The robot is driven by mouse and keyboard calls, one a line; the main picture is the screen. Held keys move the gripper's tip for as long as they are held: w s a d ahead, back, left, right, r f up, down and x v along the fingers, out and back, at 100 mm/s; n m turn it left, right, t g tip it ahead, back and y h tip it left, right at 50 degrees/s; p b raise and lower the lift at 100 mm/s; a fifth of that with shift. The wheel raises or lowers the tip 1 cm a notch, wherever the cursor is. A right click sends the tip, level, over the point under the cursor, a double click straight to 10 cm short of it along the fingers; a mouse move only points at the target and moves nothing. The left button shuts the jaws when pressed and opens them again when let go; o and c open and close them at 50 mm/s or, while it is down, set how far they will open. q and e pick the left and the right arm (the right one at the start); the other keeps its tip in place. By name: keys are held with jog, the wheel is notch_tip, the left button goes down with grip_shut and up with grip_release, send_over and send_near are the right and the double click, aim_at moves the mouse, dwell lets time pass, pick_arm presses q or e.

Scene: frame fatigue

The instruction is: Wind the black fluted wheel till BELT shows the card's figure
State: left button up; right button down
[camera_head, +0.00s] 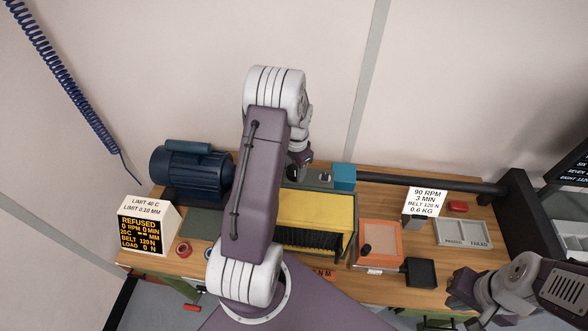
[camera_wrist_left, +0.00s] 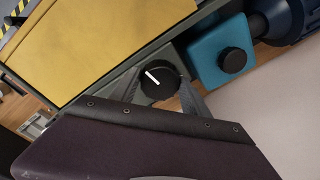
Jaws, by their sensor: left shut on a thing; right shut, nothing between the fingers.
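The black wheel (camera_wrist_left: 155,88) with a white line on its face sits on a grey mount, in the left wrist view. My left gripper (camera_wrist_left: 161,92) is shut around it, one finger on each side. In the head view, my left arm hides this wheel and most of the left gripper (camera_head: 297,172). The display (camera_head: 140,235) at the left reads REFUSED, and its BELT line appears to read 120 N. The white card (camera_head: 425,201) reads 90 RPM, 3 MIN, BELT 120 N, 0.6 KG. My right gripper (camera_head: 462,289) is shut and empty at the lower right.
A teal block (camera_wrist_left: 203,68) with another black knob (camera_wrist_left: 233,60) stands beside the held wheel. A yellow cover (camera_head: 303,209), blue motor (camera_head: 190,170), orange-framed box (camera_head: 379,240) and grey two-part tray (camera_head: 463,243) crowd the wooden bench.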

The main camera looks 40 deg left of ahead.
pick_arm(q)
jog(key=shift+w+m, duration=0.1)
jog(key=shift+m, duration=0.4)
jog(key=o, duration=1.4)
jog(key=shift+w+d+f, duration=0.1)
jog(key=shift+w, duration=0.25)
jog(key=r, duration=0.3)
jog(key=r+b, duration=0.1)
jog(key=r, duration=0.2)
jog(key=r+b, duration=0.1)
jog(key=r, duration=0.2)
jog(key=shift+d, duration=0.35)
jog(key=shift+s, duration=0.1)
pick_arm(e)
jog(key=shift+w+f, duration=0.2)
jog(key=shift+f, duration=0.9)
pick_arm(q)
jog(key=shift+f, duration=0.1)
